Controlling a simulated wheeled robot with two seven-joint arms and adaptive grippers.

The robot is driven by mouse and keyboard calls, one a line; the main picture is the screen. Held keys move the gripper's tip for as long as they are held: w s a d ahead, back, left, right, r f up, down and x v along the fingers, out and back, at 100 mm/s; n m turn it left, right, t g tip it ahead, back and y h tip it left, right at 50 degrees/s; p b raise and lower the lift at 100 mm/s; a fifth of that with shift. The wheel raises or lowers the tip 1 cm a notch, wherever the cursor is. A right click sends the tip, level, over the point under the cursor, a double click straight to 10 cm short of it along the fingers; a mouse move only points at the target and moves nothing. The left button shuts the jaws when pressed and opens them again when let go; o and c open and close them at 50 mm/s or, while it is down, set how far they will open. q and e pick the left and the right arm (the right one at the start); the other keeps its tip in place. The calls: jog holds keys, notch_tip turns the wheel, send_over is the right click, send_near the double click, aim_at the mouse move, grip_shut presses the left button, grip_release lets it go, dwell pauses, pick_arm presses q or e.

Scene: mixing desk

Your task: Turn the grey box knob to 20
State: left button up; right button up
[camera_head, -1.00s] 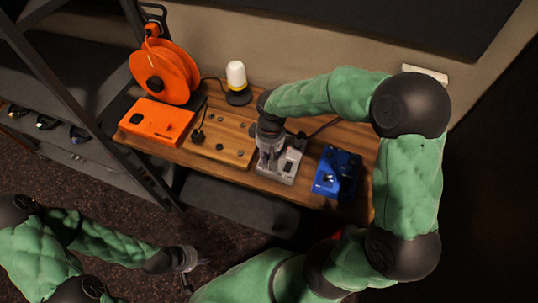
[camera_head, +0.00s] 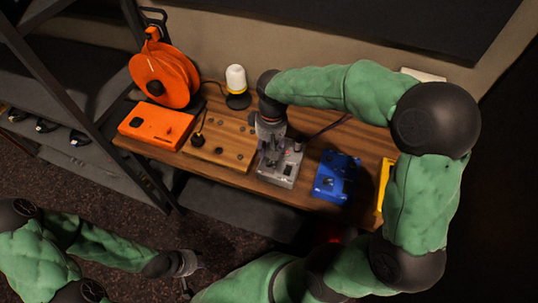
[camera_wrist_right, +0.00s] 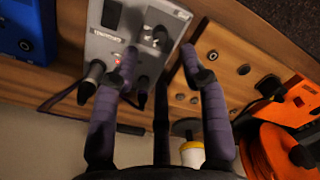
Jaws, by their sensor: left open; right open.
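The grey box (camera_head: 279,174) sits on the wooden desk between a wooden panel box and a blue box. In the right wrist view the grey box (camera_wrist_right: 103,48) shows a dark display, a small red light and several dark controls. Which of them is the knob, and its setting, I cannot tell. My right gripper (camera_head: 271,153) is open above the grey box; in the wrist view its fingers (camera_wrist_right: 160,53) are apart, the left one over the box face and the right one near the box's edge. My left gripper (camera_head: 193,269) is open, low and away from the desk.
A wooden panel box (camera_head: 222,142), an orange box (camera_head: 157,124) and an orange cable reel (camera_head: 170,75) stand to the left. A white-topped lamp (camera_head: 236,80) is behind. The blue box (camera_head: 336,177) and a yellow object (camera_head: 383,185) are to the right. A cable runs behind the grey box.

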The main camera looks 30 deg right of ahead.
jog(key=shift+d+r, duration=0.1)
jog(key=shift+r, duration=2.5)
